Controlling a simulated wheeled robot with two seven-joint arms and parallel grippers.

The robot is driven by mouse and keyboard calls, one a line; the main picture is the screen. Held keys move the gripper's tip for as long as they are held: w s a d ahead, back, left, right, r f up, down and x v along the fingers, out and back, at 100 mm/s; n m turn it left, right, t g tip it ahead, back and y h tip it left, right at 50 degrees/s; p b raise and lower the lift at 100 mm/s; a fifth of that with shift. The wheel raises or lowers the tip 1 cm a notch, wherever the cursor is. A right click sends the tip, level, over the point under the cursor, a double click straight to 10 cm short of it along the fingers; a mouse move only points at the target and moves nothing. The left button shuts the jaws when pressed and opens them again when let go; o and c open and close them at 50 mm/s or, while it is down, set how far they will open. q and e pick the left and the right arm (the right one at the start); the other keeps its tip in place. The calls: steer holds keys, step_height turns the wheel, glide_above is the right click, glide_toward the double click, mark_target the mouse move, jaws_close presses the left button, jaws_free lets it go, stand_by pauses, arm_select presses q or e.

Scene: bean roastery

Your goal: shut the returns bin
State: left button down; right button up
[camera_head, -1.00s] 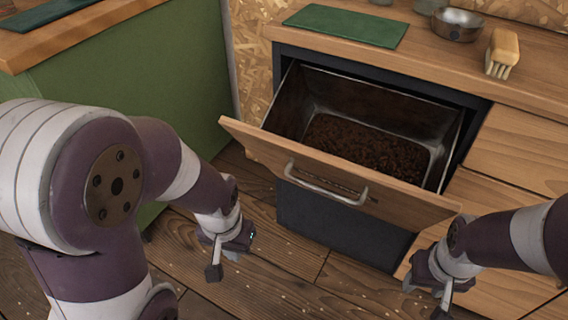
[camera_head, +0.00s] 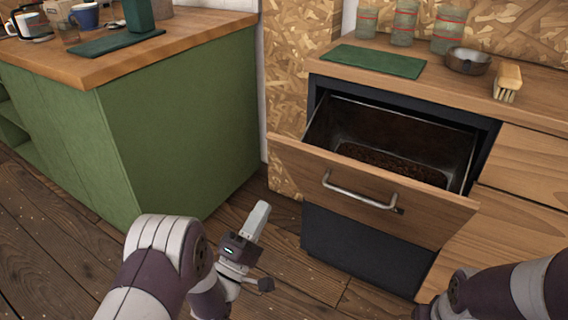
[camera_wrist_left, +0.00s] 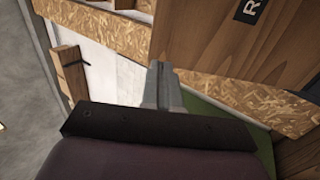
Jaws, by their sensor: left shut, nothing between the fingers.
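The returns bin is a tilt-out bin whose wooden front (camera_head: 365,195) leans outward from the cabinet, so it stands open. Its metal tub holds dark brown beans, and a metal handle (camera_head: 360,191) crosses the front. My left gripper (camera_head: 262,208) is shut and empty, left of the bin front and apart from it in the head view. In the left wrist view the shut fingers (camera_wrist_left: 163,70) point toward a wooden panel (camera_wrist_left: 215,45) with a partly cut-off dark label. My right forearm enters at the lower right; its gripper is out of the picture.
The counter (camera_head: 440,90) above the bin holds a green mat (camera_head: 375,61), a metal bowl (camera_head: 467,61), a brush (camera_head: 508,82) and several canisters. A green cabinet (camera_head: 185,125) stands at the left. Open wooden floor lies between the two cabinets.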

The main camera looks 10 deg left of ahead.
mark_target(293, 150)
arm_select(q)
steer(key=b+x, duration=0.2)
steer(key=x, duration=0.9)
steer(key=shift+w+d, duration=0.15)
steer(key=shift+w, duration=0.05)
steer(key=shift+w+d+r, duration=0.1)
steer(key=shift+w+r, duration=0.3)
steer(key=shift+w, duration=0.1)
